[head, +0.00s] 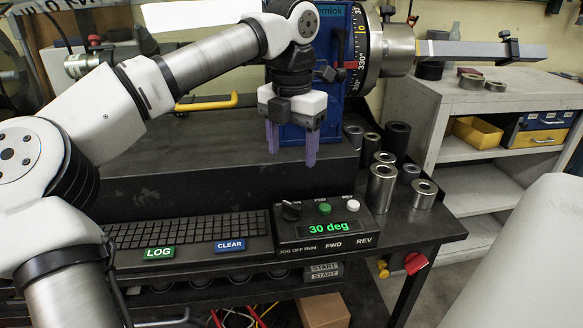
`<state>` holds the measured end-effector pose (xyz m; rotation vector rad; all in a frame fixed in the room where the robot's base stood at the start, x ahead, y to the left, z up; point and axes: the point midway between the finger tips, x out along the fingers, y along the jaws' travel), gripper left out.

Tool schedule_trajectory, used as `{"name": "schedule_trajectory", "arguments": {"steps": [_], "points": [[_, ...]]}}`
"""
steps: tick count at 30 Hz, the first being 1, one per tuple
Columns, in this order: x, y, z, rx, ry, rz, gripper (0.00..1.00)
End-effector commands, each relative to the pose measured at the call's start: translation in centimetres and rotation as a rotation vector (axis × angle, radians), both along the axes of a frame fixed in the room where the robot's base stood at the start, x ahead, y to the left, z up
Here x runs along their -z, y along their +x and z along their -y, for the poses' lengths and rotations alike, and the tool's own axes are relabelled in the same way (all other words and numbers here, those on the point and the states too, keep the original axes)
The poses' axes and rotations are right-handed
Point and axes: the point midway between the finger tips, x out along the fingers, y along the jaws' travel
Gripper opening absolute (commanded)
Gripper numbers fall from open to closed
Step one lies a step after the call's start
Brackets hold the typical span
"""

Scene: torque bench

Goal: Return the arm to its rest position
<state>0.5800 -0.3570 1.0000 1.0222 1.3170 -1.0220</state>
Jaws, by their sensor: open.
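My gripper (293,143) hangs from the end of my arm in the upper middle of the head view. Its two purple fingers point down and stand apart with nothing between them. It is in front of the blue torque machine (335,50) and over the dark bench block (180,165). My arm reaches in from the left, bent at the elbow and folded down at the wrist.
The control box (325,225) reads "30 deg", beside a keyboard (185,230) with LOG and CLEAR keys. Several metal sockets (382,187) stand right of the block. A dial (365,50) carries a long bar (480,50) rightward. A grey shelf (430,120) stands behind.

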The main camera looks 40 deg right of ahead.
Motion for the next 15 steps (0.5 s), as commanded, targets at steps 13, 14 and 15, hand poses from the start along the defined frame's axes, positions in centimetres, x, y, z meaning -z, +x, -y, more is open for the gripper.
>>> {"name": "schedule_trajectory", "arguments": {"steps": [13, 14, 15], "points": [[-1.56, 0.00, 0.00, 0.000, 0.000, 0.000, 0.64], [-1.56, -0.01, 0.00, 0.000, 0.000, 0.000, 0.64], [-1.56, 0.00, -0.01, 0.000, 0.000, 0.000, 0.64]]}}
